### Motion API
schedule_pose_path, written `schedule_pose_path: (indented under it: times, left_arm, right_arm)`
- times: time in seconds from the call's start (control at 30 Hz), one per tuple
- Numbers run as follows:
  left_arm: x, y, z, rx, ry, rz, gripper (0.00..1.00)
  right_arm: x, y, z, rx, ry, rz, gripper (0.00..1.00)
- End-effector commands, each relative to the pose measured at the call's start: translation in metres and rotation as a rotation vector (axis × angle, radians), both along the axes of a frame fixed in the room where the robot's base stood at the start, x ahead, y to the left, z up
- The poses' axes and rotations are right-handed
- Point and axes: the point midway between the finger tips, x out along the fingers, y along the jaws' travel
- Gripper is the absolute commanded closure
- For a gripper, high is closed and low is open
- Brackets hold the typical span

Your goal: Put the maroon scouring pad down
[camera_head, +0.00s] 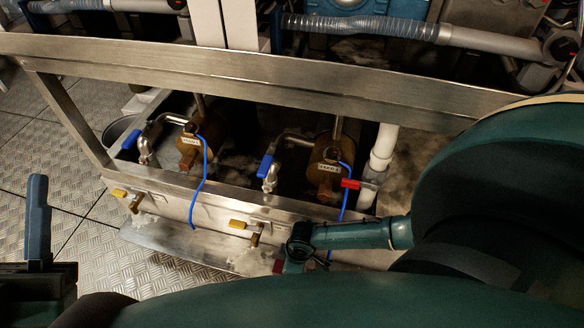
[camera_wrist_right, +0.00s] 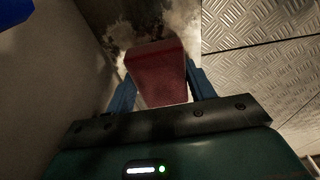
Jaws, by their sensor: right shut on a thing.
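The maroon scouring pad (camera_wrist_right: 158,75) is a thick block between the two blue fingers of my right gripper (camera_wrist_right: 160,88) in the right wrist view. The gripper is shut on it. Its far end points at a dark, white-stained surface; I cannot tell whether it touches.
A steel frame rail (camera_head: 250,75) crosses the head view. Below it are valves with blue handles (camera_head: 265,166), thin blue tubes (camera_head: 198,185) and yellow-handled taps (camera_head: 240,224) above a narrow steel ledge (camera_head: 175,240). A white pipe (camera_head: 382,150) stands right. Tread-plate floor (camera_head: 100,240) lies left.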

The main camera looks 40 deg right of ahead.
Motion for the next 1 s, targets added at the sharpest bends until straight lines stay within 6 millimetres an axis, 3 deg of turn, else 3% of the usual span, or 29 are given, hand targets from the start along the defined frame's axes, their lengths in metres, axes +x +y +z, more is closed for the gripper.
schedule_pose_path:
  times: [0.57, 0.6, 0.83, 1.0]
  left_arm:
    - [-0.002, 0.0, 0.006, 0.007, -0.065, -0.002, 0.64]
    - [-0.003, 0.0, 0.006, 0.007, -0.067, -0.002, 0.64]
    - [-0.003, 0.0, 0.005, 0.008, -0.069, -0.002, 0.64]
    - [-0.001, 0.001, 0.009, 0.004, -0.041, -0.002, 0.64]
  right_arm:
    - [0.0, 0.0, -0.015, -0.002, -0.003, 0.001, 0.64]
    - [-0.001, 0.0, -0.016, -0.002, -0.003, 0.001, 0.44]
    - [-0.003, 0.002, -0.018, 0.0, 0.0, 0.003, 0.25]
    - [-0.004, 0.003, -0.005, 0.002, 0.002, 0.004, 0.24]
